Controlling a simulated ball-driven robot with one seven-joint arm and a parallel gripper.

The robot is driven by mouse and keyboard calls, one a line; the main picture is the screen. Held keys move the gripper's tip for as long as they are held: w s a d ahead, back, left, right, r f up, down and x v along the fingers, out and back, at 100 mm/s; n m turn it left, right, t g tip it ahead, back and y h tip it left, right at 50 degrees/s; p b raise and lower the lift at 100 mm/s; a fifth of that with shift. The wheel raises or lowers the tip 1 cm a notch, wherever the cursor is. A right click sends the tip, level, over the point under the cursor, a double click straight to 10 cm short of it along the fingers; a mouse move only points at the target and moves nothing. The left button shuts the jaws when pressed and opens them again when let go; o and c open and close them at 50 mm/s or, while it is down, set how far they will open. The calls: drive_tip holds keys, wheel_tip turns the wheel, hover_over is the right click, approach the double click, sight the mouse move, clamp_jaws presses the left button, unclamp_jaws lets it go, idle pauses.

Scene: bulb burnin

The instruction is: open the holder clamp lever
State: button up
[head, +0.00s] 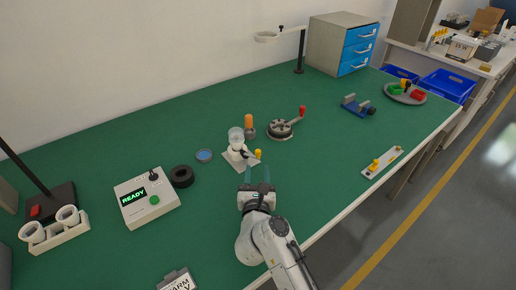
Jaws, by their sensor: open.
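The holder (240,158) is a white block on a pale square plate near the middle of the green table. A clear glass bulb (236,136) stands upright in it. A dark clamp lever runs along the holder's right side and ends in a yellow knob (258,154). I cannot tell the lever's exact angle at this size. My gripper (258,173) is open, just in front of the holder and below the yellow knob in the picture. Its two bluish fingers are apart with nothing visible between them, and they do not appear to touch the knob.
An orange-topped grey item (249,125) stands close behind the holder. A round dark device with a red-knobbed arm (280,129) is to the right. A black ring (182,176) and a tester box reading READY (146,198) are left. The table between holder and yellow-knobbed strip (382,163) is clear.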

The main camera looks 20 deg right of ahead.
sight(258, 153)
drive_tip(key=x, duration=0.9)
drive_tip(key=shift+w+d+b, duration=0.1)
drive_tip(key=shift+w+b, duration=0.05)
drive_tip(key=shift+b, duration=0.15)
clamp_jaws()
drive_tip(key=shift+r, duration=0.1)
